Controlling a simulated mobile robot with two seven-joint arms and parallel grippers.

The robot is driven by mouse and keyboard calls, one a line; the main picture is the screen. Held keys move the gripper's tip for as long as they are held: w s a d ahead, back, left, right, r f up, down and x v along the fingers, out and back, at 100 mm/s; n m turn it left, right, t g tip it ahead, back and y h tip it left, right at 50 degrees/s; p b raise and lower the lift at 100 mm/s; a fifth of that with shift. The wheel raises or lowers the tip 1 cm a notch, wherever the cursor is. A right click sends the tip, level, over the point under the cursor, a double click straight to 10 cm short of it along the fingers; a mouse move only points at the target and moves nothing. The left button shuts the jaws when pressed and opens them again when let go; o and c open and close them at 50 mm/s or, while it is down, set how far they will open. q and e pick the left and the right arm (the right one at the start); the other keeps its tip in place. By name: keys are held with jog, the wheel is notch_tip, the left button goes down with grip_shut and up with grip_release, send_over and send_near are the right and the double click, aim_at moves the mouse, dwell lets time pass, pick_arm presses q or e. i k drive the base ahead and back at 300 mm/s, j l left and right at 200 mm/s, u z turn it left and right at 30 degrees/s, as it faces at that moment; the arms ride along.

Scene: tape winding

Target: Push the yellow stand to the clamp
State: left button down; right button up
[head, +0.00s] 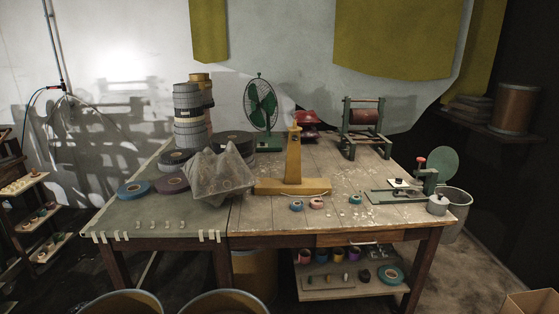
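The yellow stand (293,160) is upright on the wooden table (285,220), near the middle, with a wide flat base and a tall post. A green device (415,192) with a red knob and a round green disc is at the table's right edge. A green frame (350,142) with a dark red roll stands at the back right. I cannot tell for certain which of these is the clamp. The stand is apart from both. Neither of my grippers is in view.
Small tape rolls (317,203) lie in front and to the right of the stand. A small pot (438,204) is at the right front corner.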

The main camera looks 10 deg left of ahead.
aim_at(292, 184)
jog(key=i+l+u, duration=0.25)
jog(key=i+l, duration=0.4)
jog(key=i, duration=0.25)
jog(key=i+l+u, duration=0.25)
jog(key=i+l, duration=0.55)
